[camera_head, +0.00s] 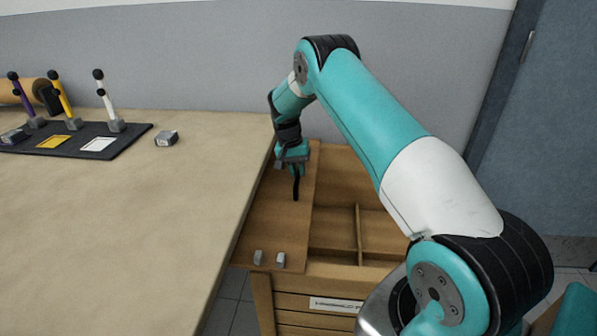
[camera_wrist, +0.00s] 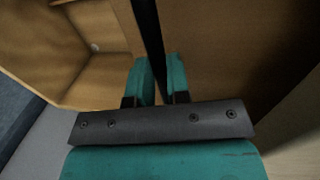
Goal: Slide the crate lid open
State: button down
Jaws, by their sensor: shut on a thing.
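The wooden crate (camera_head: 372,272) stands on the floor at the right of the table. Its flat brown lid (camera_head: 270,222) covers the left part; the right part is open and shows bare, divided compartments. A thin black handle (camera_head: 296,188) stands on the lid near its right edge. My gripper (camera_head: 295,170) is shut on this handle, above the lid. In the wrist view, the teal fingers (camera_wrist: 160,75) are on either side of the black handle (camera_wrist: 151,35), with the lid (camera_wrist: 235,50) at right and the open crate interior at left. The handle's gripped part is hidden.
The table (camera_head: 130,220) borders the crate's left side. On it are a black tray (camera_head: 128,142) with purple, yellow and white-handled tools, and a small grey block (camera_head: 166,138). A grey wall stands behind.

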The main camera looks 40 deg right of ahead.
jog(key=shift+w+a+r, duration=0.1)
jog(key=shift+w+a, duration=0.05)
jog(key=shift+w, duration=0.2)
jog(key=c, duration=1.1)
grip_release()
jog(key=shift+a, duration=0.1)
notch_tip(320, 180, up, 17)
jog(key=w+a+p, duration=0.1)
jog(key=w+a, duration=0.1)
jog(key=shift+w+a, duration=0.15)
jog(key=shift+a, duration=0.05)
